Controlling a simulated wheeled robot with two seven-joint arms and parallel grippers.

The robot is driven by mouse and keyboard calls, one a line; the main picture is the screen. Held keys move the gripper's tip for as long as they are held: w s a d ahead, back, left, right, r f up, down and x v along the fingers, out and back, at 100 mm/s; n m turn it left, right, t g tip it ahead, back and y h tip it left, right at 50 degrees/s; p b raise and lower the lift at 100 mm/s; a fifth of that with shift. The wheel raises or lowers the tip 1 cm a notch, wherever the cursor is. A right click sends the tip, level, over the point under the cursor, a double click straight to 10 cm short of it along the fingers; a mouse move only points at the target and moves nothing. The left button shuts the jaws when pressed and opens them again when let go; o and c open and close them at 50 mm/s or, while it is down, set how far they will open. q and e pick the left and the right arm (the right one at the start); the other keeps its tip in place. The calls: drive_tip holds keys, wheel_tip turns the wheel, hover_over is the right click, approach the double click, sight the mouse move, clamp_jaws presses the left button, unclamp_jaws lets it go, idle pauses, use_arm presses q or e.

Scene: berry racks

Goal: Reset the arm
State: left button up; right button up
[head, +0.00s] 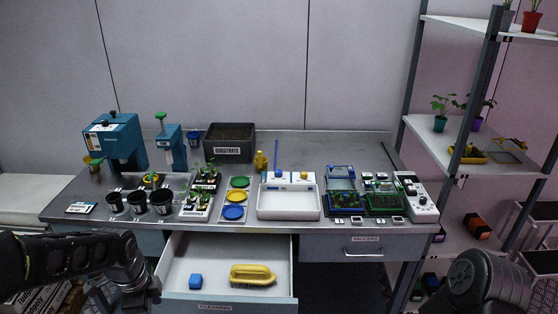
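My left arm comes in from the lower left, and its gripper (146,294) is low beside the left side of the open cleaning drawer (226,250). Its fingers are dark and too small to tell open from shut. My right arm shows only as a dark rounded link at the lower right, and its gripper is out of the picture. Neither is touched by a gripper, as far as I can see.
The metal bench (350,150) carries black pots, seedling trays, coloured saucers, a white basin (288,206) and a substrate bin (229,143). The saucers drawer (364,248) is shut. A shelf rack (440,130) with plants stands at right.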

use_arm(q)
drive_tip(key=d+f+n+t+h+b, duration=0.3)
drive_tip(key=d+f+n+b, duration=0.2)
drive_tip(key=d+f+n, duration=1.2)
drive_tip(key=s+d+f+g+b, duration=0.1)
drive_tip(key=s+d+f+b, duration=0.1)
drive_tip(key=s+f, duration=0.6)
drive_tip(key=s+d+f+g+h+b, duration=0.1)
drive_tip(key=s+d+f+g+b, duration=0.1)
drive_tip(key=s+d+f, duration=0.3)
drive_tip(key=s+f+b, duration=0.1)
drive_tip(key=s+f, duration=0.3)
drive_tip(key=shift+s+f+g, duration=0.15)
drive_tip(key=shift+s+g, duration=0.1)
drive_tip(key=shift+g, duration=0.05)
drive_tip(key=shift+d, duration=0.1)
